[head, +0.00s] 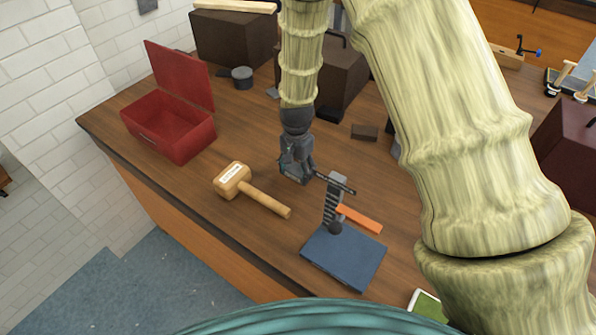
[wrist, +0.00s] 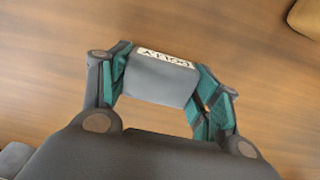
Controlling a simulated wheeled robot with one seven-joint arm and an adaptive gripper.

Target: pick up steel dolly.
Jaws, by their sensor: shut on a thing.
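The steel dolly (wrist: 158,80) is a small grey block with a white lettered label along its far edge in the wrist view. My gripper (wrist: 161,72) is shut on it, with one teal-padded finger against each side. In the head view my gripper (head: 296,166) points down over the middle of the bench, just right of a mallet. There the dolly is mostly hidden by the gripper. I cannot tell whether it touches the bench or is slightly raised.
The wooden mallet (head: 262,199) lies left of my gripper. A blue-based stand (head: 345,262) and an orange bar (head: 361,220) are close on the near right. An open red box (head: 166,139) sits at left. Dark blocks (head: 232,38) stand behind.

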